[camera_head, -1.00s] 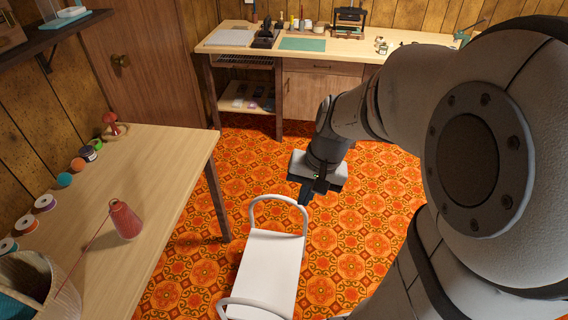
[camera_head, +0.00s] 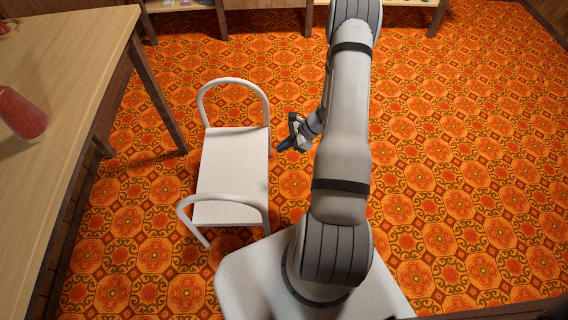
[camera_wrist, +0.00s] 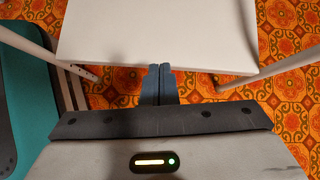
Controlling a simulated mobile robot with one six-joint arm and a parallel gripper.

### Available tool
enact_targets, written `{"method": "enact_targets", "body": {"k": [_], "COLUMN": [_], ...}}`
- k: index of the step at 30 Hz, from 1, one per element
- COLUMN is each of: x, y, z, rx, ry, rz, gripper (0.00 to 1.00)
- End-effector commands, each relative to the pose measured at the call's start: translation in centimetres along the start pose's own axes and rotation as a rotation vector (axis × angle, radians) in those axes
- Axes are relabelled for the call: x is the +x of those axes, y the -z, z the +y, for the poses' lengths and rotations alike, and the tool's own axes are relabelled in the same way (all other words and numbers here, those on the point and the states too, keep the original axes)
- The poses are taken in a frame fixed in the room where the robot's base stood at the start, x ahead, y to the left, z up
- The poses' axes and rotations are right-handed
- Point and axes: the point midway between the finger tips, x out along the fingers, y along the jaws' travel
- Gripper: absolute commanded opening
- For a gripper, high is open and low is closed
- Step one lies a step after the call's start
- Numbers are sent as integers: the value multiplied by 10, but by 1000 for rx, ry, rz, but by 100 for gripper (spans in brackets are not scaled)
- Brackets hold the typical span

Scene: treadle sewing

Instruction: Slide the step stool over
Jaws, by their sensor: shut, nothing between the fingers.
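The step stool (camera_head: 233,165) is white, with a flat seat and a curved tube hoop at each end. It stands upright on the patterned floor, left of my arm in the head view. Its seat (camera_wrist: 155,32) fills the upper middle of the wrist view. My gripper (camera_head: 284,146) is low at the stool's right side. In the wrist view its fingers (camera_wrist: 159,82) are shut together and empty, pointing at the seat's near edge. The fingertips overlap that edge in the picture; I cannot tell whether they touch it.
A wooden table (camera_head: 65,95) with a red cone of thread (camera_head: 22,114) stands left of the stool, its leg close by. A workbench's lower part (camera_head: 265,5) is at the back. The orange floor (camera_head: 460,150) on the right is clear.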

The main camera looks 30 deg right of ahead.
Motion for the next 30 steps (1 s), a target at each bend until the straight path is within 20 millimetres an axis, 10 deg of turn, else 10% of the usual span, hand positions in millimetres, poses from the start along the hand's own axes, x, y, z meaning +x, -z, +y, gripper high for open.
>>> {"method": "enact_targets", "body": {"k": [6,30], "x": [31,121], "y": [43,83], "z": [8,10], "rx": [109,114], "ry": [31,32], "rz": [-12,-13], "gripper": [0,0]}}
